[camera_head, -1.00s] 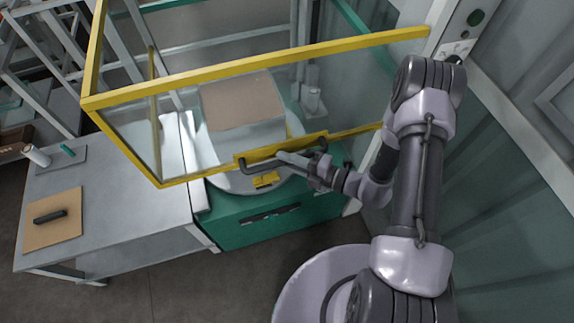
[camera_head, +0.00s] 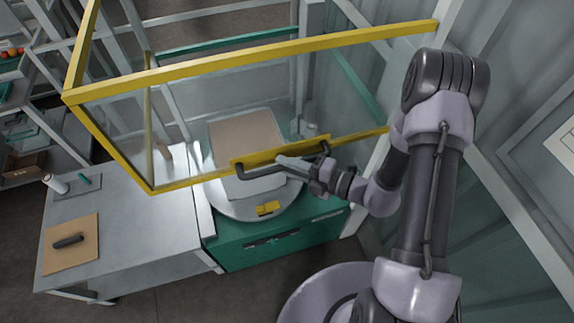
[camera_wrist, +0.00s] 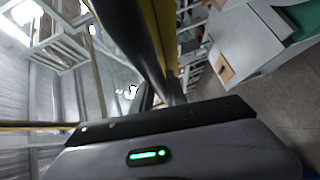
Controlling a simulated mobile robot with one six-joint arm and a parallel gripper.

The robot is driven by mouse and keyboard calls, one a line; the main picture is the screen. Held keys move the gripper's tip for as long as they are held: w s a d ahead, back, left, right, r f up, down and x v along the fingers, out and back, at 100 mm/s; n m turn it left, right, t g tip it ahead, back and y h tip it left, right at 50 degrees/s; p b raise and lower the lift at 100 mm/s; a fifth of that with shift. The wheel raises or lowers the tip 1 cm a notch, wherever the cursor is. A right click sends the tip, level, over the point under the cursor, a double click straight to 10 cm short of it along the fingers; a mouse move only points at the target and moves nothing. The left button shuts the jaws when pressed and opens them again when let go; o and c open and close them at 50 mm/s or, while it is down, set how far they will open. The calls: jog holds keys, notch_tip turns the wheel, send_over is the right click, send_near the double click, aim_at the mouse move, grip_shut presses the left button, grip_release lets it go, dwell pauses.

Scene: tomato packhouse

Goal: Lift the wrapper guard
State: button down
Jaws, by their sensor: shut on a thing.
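The wrapper guard (camera_head: 262,62) is a clear-paned box frame with yellow edges, standing over the turntable of the green wrapper base. Its lower front rail carries a yellow plate with a dark bar handle (camera_head: 250,174). My gripper (camera_head: 291,163) is shut on the handle near its right part; the fingertips are small in the head view. In the wrist view the dark handle bar (camera_wrist: 135,40) runs up from my gripper's body, beside a yellow rail. The guard's lower front edge hangs in front of the load, above the turntable's front rim.
A carton-topped load stands on the round turntable (camera_head: 225,208), with a yellow block at its front rim. A grey bench (camera_head: 130,235) at left holds a brown board with a dark tool and a white roll (camera_head: 57,184). A wall stands close on the right.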

jog(key=c, duration=1.3)
grip_release()
jog(key=b+v, duration=0.1)
jog(key=v, duration=1.6)
jog(key=shift+s+d, duration=0.2)
